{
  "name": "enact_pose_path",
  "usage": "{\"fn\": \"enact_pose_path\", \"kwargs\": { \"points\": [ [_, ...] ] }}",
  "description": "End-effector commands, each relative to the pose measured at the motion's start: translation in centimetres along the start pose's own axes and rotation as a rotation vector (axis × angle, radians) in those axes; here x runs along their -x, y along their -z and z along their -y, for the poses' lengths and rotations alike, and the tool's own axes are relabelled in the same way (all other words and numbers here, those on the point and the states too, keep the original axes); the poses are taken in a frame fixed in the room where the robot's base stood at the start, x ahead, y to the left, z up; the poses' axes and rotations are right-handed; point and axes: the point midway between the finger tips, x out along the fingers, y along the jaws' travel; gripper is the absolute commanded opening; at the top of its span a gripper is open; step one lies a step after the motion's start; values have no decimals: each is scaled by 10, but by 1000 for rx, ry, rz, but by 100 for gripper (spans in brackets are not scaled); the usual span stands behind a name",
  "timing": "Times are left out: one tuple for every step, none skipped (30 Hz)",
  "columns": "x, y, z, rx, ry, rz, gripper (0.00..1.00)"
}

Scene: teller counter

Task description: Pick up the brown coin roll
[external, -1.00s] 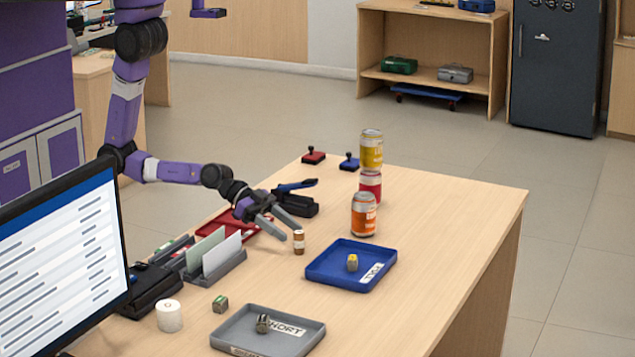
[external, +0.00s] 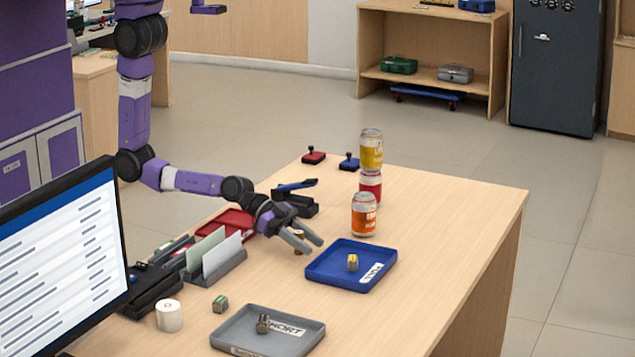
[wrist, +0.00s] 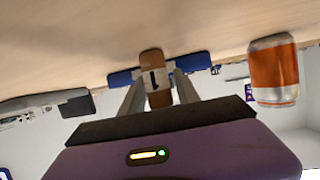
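The brown coin roll (wrist: 155,78) stands on the counter with a pale band around its middle. In the wrist view it sits between the two fingers of my gripper (wrist: 158,92), with a narrow gap visible on the left side. In the external view my gripper (external: 306,245) reaches low over the counter, and its fingers hide most of the coin roll (external: 298,250). The fingers are apart, one on each side of the roll. I cannot see them pressing on it.
An orange can (external: 363,214) stands right of my gripper, with a yellow can (external: 371,150) on a red can (external: 370,186) behind it. A blue tray (external: 318,272) is just in front. A stapler-like black tool (external: 300,205) lies behind. A grey tray (external: 232,322) is nearer.

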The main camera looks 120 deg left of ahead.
Motion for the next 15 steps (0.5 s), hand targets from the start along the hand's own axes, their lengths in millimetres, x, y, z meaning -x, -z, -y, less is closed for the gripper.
{"fn": "enact_pose_path", "kwargs": {
  "points": [
    [0, 0, 0, 0, 0, 0, 26],
    [0, 0, 0, 0, 0, 0, 20],
    [0, 0, 0, 0, 0, 0, 12],
    [0, 0, 0, 0, 0, 0, 6],
    [0, 0, 0, 0, 0, 0, 0],
    [0, 0, 0, 0, 0, 0, 0],
    [0, 0, 0, 0, 0, 0, 0],
    [0, 0, 0, 0, 0, 0, 0],
    [0, 1, 0, 0, 0, -1, 0],
    [0, 1, 0, 0, 0, -1, 0],
    [0, 1, 0, 0, 0, -1, 0],
    [0, 1, 0, 0, 0, -1, 0],
    [0, 1, 0, 0, 0, -1, 0],
    [0, 1, 0, 0, 0, -1, 0],
    [0, 1, 0, 0, 0, -1, 0]
  ]
}}
